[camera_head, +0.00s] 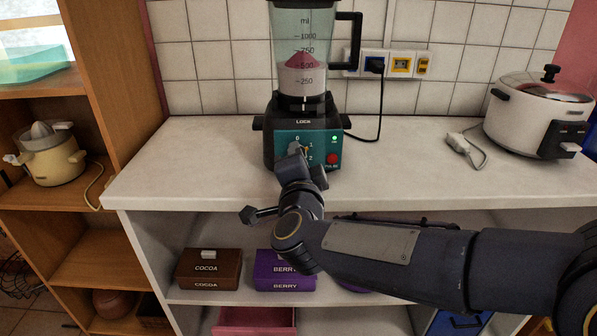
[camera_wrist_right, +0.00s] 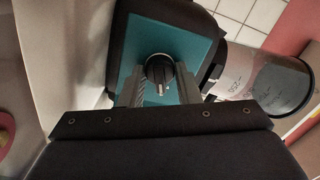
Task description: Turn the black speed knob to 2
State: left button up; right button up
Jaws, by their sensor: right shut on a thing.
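The black speed knob (camera_wrist_right: 160,69) sits on the teal front panel (camera_wrist_right: 197,55) of the blender (camera_head: 302,109). In the wrist view it lies between the two fingers of my right gripper (camera_wrist_right: 160,78), which is shut on it. A pale mark on the knob points toward the bottom of that picture. In the head view my right gripper (camera_head: 299,159) reaches the panel from the front and hides most of the knob. My left gripper is out of view.
The panel has a lit green lamp (camera_head: 334,139) and a red PULSE button (camera_head: 333,159) close to my fingers. A black plug (camera_head: 375,65) is in the wall socket. A white cooker (camera_head: 540,112) stands at the right. The counter (camera_head: 190,165) left of the blender is clear.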

jog(key=m+b, duration=0.1)
jog(key=m, duration=0.1)
jog(key=m+b, duration=0.1)
jog(key=b, duration=0.1)
jog(key=m+b, duration=0.1)
jog(key=m, duration=0.1)
jog(key=shift+f+m, duration=0.25)
jog(key=shift+m, duration=0.05)
jog(key=shift+r+m+b, duration=0.1)
jog(key=shift+m+b, duration=1.75)
jog(key=shift+m, duration=0.45)
jog(key=o, duration=1)
jog(key=shift+r, duration=0.1)
jog(key=shift+s+d+p, duration=0.1)
jog(key=shift+s+p, duration=0.5)
jog(key=shift+s, duration=3.35)
jog(key=shift+d, duration=0.1)
